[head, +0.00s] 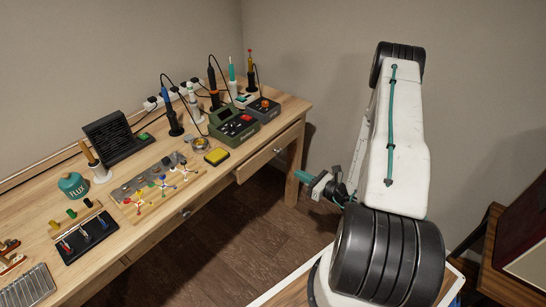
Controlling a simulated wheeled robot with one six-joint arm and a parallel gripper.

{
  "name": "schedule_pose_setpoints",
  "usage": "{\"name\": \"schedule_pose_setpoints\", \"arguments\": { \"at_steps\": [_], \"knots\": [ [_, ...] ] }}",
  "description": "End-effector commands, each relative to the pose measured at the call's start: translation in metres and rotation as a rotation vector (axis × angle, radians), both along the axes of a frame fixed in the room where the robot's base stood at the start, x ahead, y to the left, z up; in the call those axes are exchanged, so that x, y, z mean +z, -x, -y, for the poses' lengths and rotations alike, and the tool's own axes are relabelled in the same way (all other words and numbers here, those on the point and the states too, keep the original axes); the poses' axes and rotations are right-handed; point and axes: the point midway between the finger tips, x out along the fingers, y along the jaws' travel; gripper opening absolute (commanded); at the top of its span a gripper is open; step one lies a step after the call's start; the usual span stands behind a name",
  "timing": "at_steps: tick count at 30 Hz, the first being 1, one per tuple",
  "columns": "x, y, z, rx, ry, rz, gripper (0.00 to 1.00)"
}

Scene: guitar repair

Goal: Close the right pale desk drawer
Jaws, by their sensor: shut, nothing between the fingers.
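The right pale desk drawer (271,152) is at the right end of the wooden desk. Its front stands out a little from the desk edge, so it looks partly open, with a small handle on it. My gripper (308,181) has teal-green fingers and is in the middle right of the head view. It appears to the right of the drawer front, beyond the desk's right leg in the picture, and does not touch the drawer. It is shut and empty. How far it is in depth from the drawer is hard to tell.
The desk top (215,176) carries soldering tools, a green station (234,124), a yellow sponge (217,156) and a flux jar (72,184). A desk leg (294,178) stands by the drawer. The dark floor (235,230) before the desk is clear. Dark wooden furniture (495,255) stands at right.

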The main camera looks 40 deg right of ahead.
Motion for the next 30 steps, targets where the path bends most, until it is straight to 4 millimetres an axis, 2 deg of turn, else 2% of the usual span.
{"name": "schedule_pose_setpoints", "arguments": {
  "at_steps": [2, 8, 21, 24, 30],
  "knots": [
    [0.008, -0.002, 0.003, -0.014, 0.042, 0.047, 0.00],
    [0.008, -0.019, -0.002, -0.008, 0.065, 0.057, 0.00],
    [0.009, -0.106, -0.026, -0.006, 0.064, 0.058, 0.00],
    [0.009, -0.120, -0.030, -0.007, 0.064, 0.058, 0.00],
    [0.008, -0.135, -0.033, -0.009, 0.063, 0.057, 0.00]
  ]
}}
